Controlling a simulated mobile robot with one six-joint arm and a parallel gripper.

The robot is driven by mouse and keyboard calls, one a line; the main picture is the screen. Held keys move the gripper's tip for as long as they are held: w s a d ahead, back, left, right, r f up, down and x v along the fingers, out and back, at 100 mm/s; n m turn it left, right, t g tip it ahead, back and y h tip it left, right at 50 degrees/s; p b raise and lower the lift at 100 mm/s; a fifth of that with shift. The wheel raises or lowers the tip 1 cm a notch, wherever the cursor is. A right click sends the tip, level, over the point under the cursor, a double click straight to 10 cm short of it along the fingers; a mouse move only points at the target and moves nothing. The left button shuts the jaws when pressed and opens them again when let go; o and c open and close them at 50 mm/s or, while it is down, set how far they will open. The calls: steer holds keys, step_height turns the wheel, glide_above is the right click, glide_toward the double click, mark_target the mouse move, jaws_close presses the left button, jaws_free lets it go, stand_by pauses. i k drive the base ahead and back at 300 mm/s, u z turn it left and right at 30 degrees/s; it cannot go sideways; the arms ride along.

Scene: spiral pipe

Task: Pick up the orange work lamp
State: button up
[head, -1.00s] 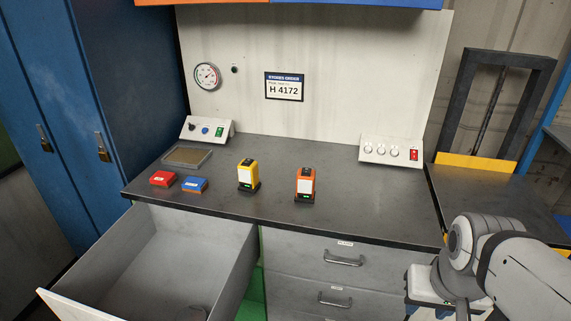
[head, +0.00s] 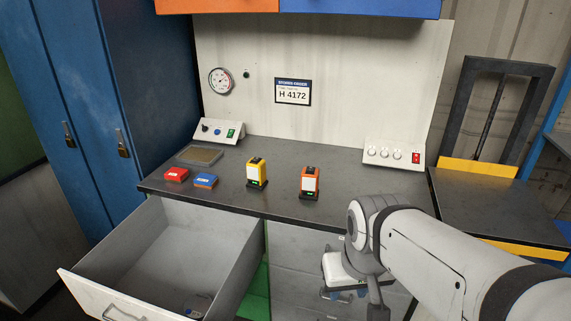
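The orange work lamp (head: 309,182) stands upright on the dark workbench top (head: 300,150), right of centre near the front edge. It has a white front panel, a dark base and a small green light. A yellow lamp (head: 257,172) of the same shape stands to its left. My gripper (head: 340,288) is in front of the bench, below and to the right of the orange lamp, apart from it. Its fingers are too small and unclear to tell whether they are open.
An open drawer (head: 85,281) juts out at the lower left. A red box (head: 176,174), a blue box (head: 205,180) and a shallow tray (head: 218,153) sit on the left of the bench. Control boxes (head: 394,154) stand at the back. The bench right of the orange lamp is clear.

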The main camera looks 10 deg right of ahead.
mark_target(309, 182)
steer(key=z, duration=0.05)
steer(key=i, duration=1)
steer(key=u, duration=0.05)
